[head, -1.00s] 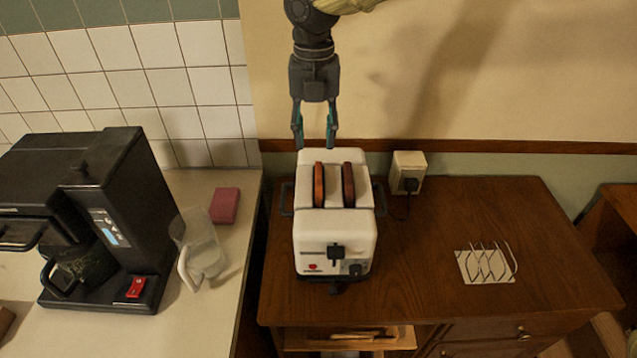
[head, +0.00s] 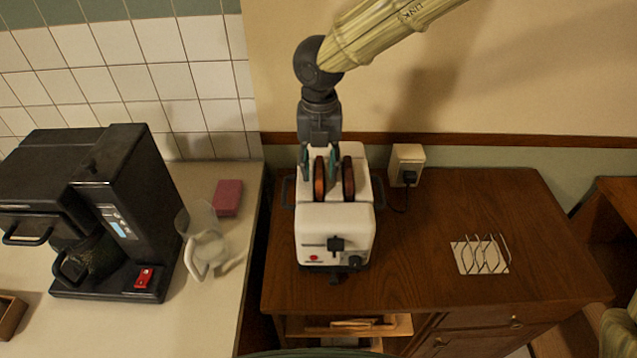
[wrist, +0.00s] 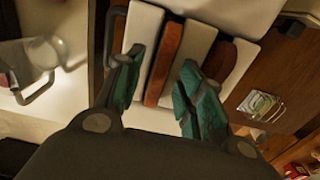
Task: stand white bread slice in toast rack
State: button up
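Two bread slices stand on edge in the slots of the white toaster (head: 333,222). The left slice (head: 319,182) is orange-brown and the right slice (head: 348,182) is darker brown; neither looks white. My gripper (head: 320,165) is low over the toaster, pointing down. In the wrist view its teal fingers (wrist: 163,64) are apart, one on each side of the left slice (wrist: 166,62), with gaps visible. The right slice (wrist: 219,60) is outside the fingers. The wire toast rack (head: 484,257) stands empty on the wooden cabinet, right of the toaster.
A wall socket (head: 406,164) with a plug is behind the toaster. On the counter at left are a black coffee maker (head: 130,225), a clear jug (head: 205,240) and a pink sponge (head: 228,197). The cabinet top (head: 425,250) is clear between toaster and rack.

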jog(key=shift+c, duration=0.4)
grip_shut()
